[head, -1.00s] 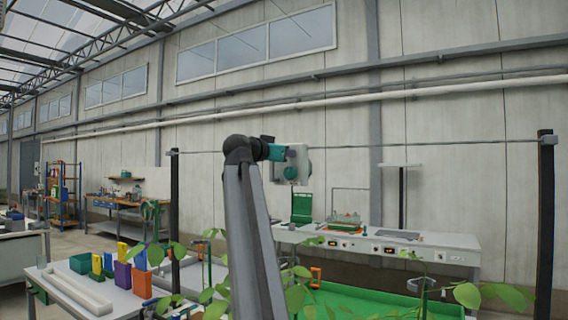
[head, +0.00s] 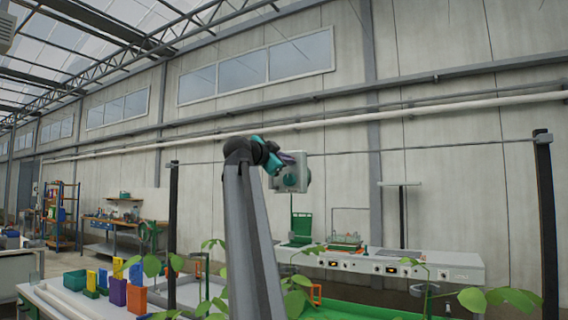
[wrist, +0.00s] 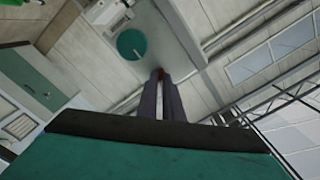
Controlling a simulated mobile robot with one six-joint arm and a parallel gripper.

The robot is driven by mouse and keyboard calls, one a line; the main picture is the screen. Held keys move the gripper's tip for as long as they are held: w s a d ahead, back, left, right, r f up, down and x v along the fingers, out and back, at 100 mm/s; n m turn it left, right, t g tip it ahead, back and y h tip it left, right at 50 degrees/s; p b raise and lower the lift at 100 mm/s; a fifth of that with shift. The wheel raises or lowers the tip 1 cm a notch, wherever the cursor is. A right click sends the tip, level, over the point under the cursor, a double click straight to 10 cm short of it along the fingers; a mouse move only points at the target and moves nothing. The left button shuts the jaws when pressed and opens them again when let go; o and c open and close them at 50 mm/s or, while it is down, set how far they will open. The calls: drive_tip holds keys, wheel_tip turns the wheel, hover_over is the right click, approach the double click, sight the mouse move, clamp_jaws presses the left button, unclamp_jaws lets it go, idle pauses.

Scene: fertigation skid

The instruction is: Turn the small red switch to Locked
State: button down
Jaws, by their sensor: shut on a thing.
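A grey box (head: 304,169) with a round teal disc (head: 290,179) on its face stands in front of the far wall in the head view. The disc also shows in the wrist view (wrist: 131,43), with a pale line across its lower edge. My gripper (wrist: 160,78) is shut, its dark fingers close together beside the disc. A small red bit, which looks like the red switch (wrist: 160,72), shows at the fingertips; the fingers hide most of it. In the head view my gripper (head: 287,158) reaches the box from the left, and the switch is not visible. I cannot read any Locked marking.
A white bench (head: 400,262) with a control panel front stands behind and below the box. A table with colored bins (head: 117,290) is at the lower left. Leafy plants (head: 500,297) and dark posts (head: 546,220) stand in the foreground.

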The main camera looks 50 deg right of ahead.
drive_tip(key=shift+s+d, duration=0.1)
idle(0.3)
drive_tip(key=c, duration=1.9)
unclamp_jaws()
drive_tip(key=shift+d+f, duration=0.1)
drive_tip(key=shift+p+v, duration=2.2)
drive_tip(key=shift+v, duration=4.8)
drive_tip(key=shift+f, duration=0.1)
